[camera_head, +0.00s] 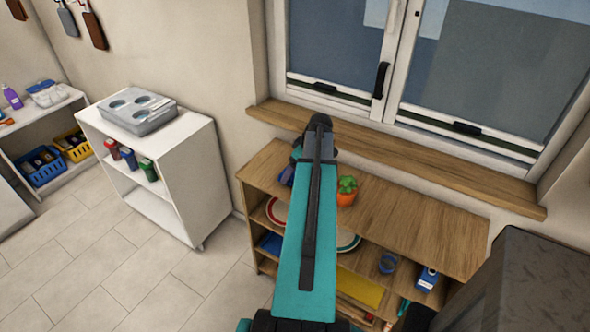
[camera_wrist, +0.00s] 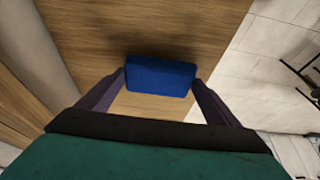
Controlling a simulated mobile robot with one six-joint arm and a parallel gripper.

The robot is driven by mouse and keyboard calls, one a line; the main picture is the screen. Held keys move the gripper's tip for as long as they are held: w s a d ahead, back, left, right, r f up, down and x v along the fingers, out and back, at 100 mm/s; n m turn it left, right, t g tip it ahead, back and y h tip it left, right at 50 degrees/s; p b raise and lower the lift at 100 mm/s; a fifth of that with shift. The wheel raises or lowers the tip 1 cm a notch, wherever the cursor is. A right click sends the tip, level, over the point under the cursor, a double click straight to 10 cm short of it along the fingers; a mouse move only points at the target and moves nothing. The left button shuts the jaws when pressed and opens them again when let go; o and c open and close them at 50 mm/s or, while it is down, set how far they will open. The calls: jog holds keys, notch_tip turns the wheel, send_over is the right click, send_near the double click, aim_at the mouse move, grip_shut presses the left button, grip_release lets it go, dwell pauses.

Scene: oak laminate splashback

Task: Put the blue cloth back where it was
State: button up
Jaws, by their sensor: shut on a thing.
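The blue cloth (camera_wrist: 160,76) is a folded, block-like piece between the two fingers of my gripper (camera_wrist: 159,82) in the wrist view. My gripper is shut on it, one finger at each side. The cloth is over the wooden top (camera_wrist: 140,30) of the shelf unit, with a dark shadow beside it. I cannot tell whether it touches the wood. In the head view my teal arm reaches over the shelf unit (camera_head: 420,226) and hides most of the gripper and the cloth.
An orange pot with a green plant (camera_head: 346,192) stands on the unit's top, just right of my arm. The top's right part is clear. A window sill (camera_head: 400,160) runs behind.

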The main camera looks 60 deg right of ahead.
jog(key=shift+f, duration=0.65)
jog(key=shift+f, duration=0.15)
jog(key=o, duration=0.9)
jog(key=shift+r, duration=0.2)
jog(key=shift+b+v, duration=1.35)
jog(key=shift+v, duration=4.65)
